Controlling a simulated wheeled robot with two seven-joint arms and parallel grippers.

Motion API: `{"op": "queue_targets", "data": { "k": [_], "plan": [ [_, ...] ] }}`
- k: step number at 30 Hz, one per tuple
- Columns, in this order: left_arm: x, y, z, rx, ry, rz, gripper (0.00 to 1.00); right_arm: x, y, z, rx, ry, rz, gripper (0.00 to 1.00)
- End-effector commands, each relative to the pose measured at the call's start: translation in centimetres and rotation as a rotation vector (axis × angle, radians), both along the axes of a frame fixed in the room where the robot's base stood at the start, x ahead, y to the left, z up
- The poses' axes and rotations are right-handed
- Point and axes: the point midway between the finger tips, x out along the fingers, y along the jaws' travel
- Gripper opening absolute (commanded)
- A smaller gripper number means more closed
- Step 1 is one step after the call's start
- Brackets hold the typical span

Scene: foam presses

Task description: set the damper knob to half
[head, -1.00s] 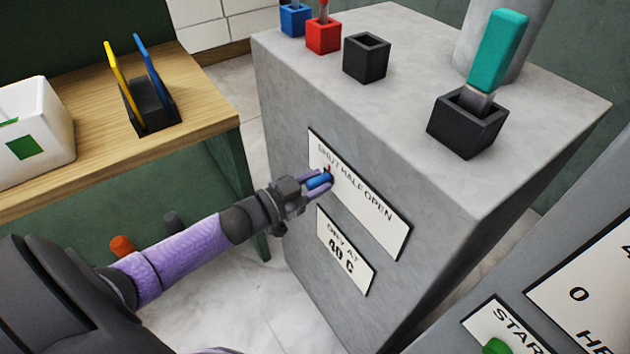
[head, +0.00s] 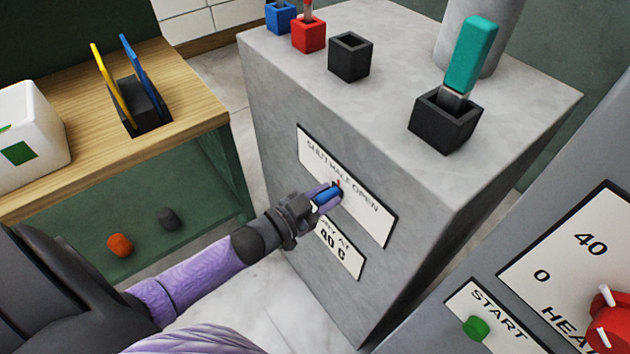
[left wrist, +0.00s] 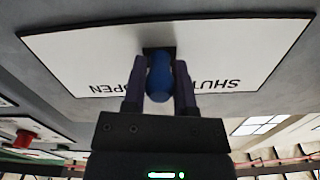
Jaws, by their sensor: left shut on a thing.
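The damper knob (head: 326,198) is blue, with a small red mark by it, on a white plate (head: 378,226) lettered SHUT, HALF, OPEN on the grey cabinet's front. The red mark shows just below the word HALF. My left gripper (head: 325,199) is shut on the knob. In the left wrist view the knob (left wrist: 159,78) sits between the two fingers (left wrist: 158,90), and the plate (left wrist: 225,55) appears upside down. There the knob and fingers hide the word HALF. My right gripper is not in view.
A lower plate (head: 347,257) reading 40 C is partly behind my gripper. On the cabinet top are black sockets, one holding a teal-handled tool (head: 470,55). A wooden bench (head: 75,165) stands left. A panel with a green START button (head: 476,327) and red dial (head: 607,320) is at right.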

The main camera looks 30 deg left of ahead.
Motion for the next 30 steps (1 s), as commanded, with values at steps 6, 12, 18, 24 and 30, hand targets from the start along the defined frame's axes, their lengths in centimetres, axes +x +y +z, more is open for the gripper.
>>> {"op": "queue_targets", "data": {
  "k": [6, 12, 18, 24, 30],
  "plan": [
    [0.0, 0.0, -0.1, 0.001, 0.0, 0.0, 0.0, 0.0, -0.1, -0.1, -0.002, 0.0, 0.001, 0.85],
    [0.0, 0.1, -0.1, 0.001, 0.0, 0.0, 0.7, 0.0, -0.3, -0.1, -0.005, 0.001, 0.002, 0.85],
    [0.0, 0.1, 0.0, 0.001, -0.001, 0.0, 0.7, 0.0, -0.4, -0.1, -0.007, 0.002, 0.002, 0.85],
    [-1.9, 0.9, 0.1, 0.001, 0.002, 0.0, 0.7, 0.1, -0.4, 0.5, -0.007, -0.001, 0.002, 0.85],
    [-6.2, 2.6, 0.1, 0.0, 0.003, 0.001, 0.7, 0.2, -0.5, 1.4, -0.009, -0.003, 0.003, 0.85]
  ]
}}
